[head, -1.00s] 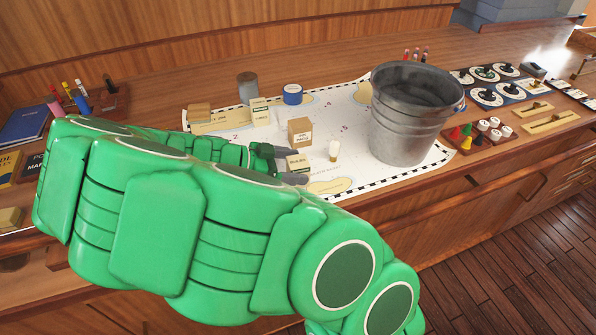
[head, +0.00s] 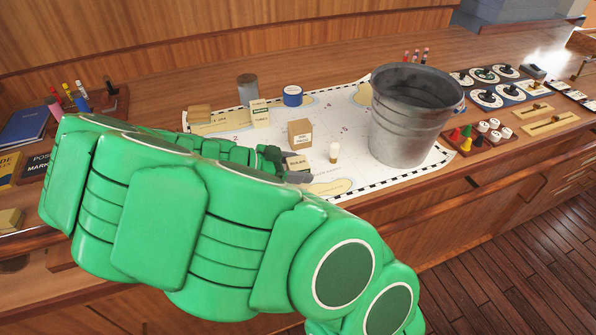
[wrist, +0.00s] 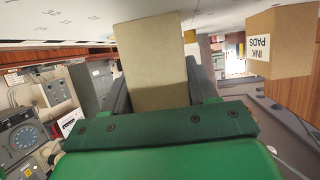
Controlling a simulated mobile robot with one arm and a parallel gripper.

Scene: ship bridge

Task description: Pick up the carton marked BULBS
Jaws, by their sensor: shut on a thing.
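The small tan carton (head: 297,162) with a white label sits between my fingers in the head view; its print looks like BULBS but is very small. My gripper (head: 285,165) is shut on this carton, low over the chart. In the wrist view the held carton (wrist: 152,62) shows a plain tan face between the dark fingers, and its label is hidden. My gripper (wrist: 160,85) has one finger on each side of it. My arm hides part of the chart to the left.
The INK PADS carton (head: 300,133) stands just behind, and also shows in the wrist view (wrist: 278,45). A white-topped small bottle (head: 334,152) is close on the right. A metal bucket (head: 412,120) stands further right.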

